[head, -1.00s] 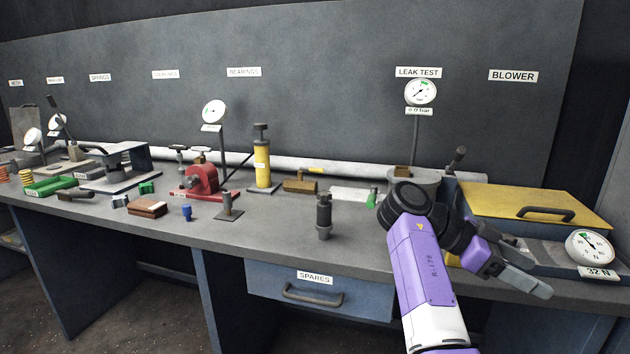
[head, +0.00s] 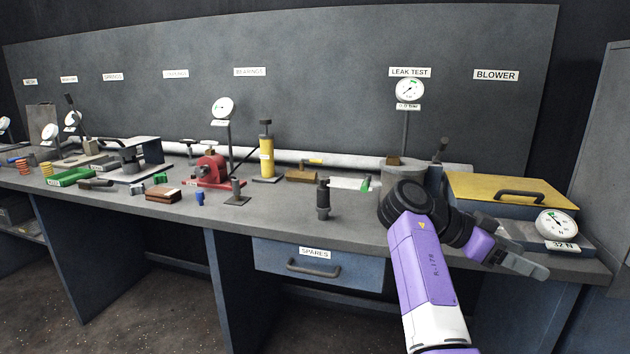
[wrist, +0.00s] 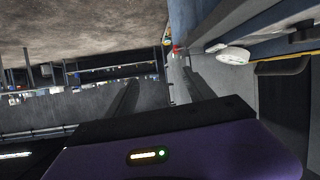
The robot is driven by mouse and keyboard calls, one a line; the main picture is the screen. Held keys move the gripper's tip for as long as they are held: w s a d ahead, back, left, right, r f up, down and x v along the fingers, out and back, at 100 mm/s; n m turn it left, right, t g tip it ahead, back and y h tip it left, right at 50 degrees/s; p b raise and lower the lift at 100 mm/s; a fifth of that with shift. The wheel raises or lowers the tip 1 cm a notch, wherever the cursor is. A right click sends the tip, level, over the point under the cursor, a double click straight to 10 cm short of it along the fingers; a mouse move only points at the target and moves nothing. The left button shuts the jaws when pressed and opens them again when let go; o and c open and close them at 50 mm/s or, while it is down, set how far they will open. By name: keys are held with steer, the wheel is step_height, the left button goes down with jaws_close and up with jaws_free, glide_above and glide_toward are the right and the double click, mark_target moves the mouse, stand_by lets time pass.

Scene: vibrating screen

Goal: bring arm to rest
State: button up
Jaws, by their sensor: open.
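My gripper (head: 522,262) is at the right end of the bench in the head view, in front of the yellow-lidded box. My purple arm rises from the bottom of the picture and bends to the right at a black joint. The gripper points right and holds nothing that I can see. In the wrist view, my gripper (wrist: 155,80) shows two dark fingers standing apart, with nothing between them but the distant room. The white round gauge (head: 556,224) reading 32 N stands on the bench just beyond the fingers.
The yellow-lidded box (head: 510,190) and the leak test gauge (head: 410,90) stand behind my arm. A dark cylinder (head: 323,200) stands on the bench left of my arm. The SPARES drawer (head: 345,272) is shut. A grey cabinet (head: 604,150) stands at the far right.

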steer(key=w+a+f+n+t+y+p, duration=0.1)
steer(key=w+a+f+n+t, duration=0.15)
steer(key=w+n+t, duration=0.3)
steer(key=w+a+f+n+t+y, duration=0.1)
steer(key=w+f+n+t, duration=0.2)
steer(key=w+n+t, duration=0.25)
steer(key=s+a+f+n+t+y+p, duration=0.3)
steer(key=s+a+f+n+t+y, duration=0.4)
steer(key=s+a+f, duration=0.25)
steer(key=s+a+r+y+p, duration=0.1)
steer(key=s+r+p, duration=0.1)
steer(key=s, duration=1.4)
steer(key=s+a+r+g+y+p, duration=0.1)
steer(key=s+a+r+y+p, duration=0.1)
steer(key=s, duration=1.4)
steer(key=s+a+r+y+p, duration=0.1)
steer(key=s+r+p, duration=0.1)
steer(key=s, duration=1.4)
steer(key=shift+s+a+r+n+p, duration=0.3)
steer(key=shift+a+r+p, duration=0.1)
steer(key=shift+p, duration=0.15)
